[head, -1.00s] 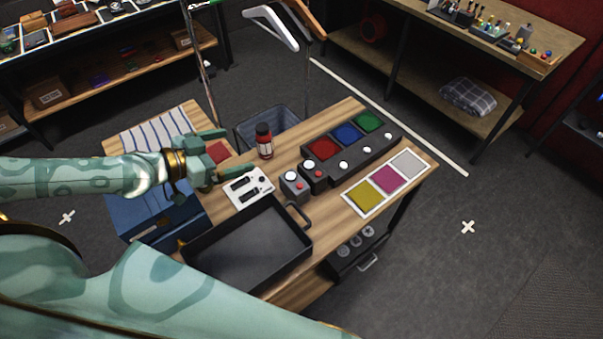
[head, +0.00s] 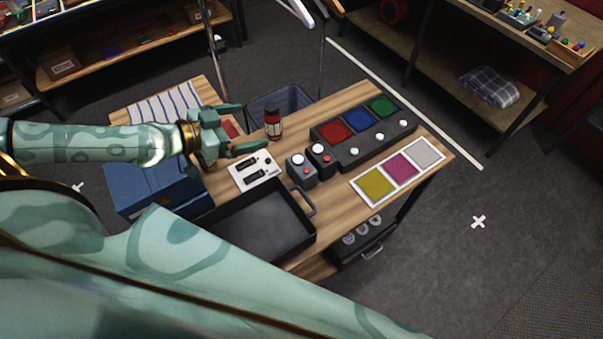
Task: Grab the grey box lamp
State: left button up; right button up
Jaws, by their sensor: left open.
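The grey box lamp (head: 301,171) is a small grey cube with a white round top and a red spot on its front. It stands on the wooden table (head: 345,222), beside a similar black box (head: 321,157). My left gripper (head: 250,128) is open and empty, above the table's left part. It is up and left of the grey box and apart from it, with its fingers pointing right. My right gripper is out of view.
A white switch panel (head: 251,171) and a red bottle (head: 273,124) are near the left gripper. A black tray (head: 262,232) stands in front. A black strip (head: 366,149) with coloured squares and a card (head: 401,172) with coloured patches lie to the right.

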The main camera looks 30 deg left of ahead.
pick_arm(q)
notch_tip(320, 180, down, 21)
jog(key=b, duration=1.9)
jog(key=p, duration=0.2)
send_near(299, 165)
jog(key=x, duration=0.5)
jog(key=shift+w+a+p, duration=0.1)
jog(key=shift+w+p, duration=0.1)
jog(key=shift+p, duration=0.1)
jog(key=shift+g, duration=0.3)
jog(key=x, duration=0.6)
jog(key=shift+s, duration=0.2)
jog(key=shift+c, duration=0.7)
jog(key=c, duration=0.9)
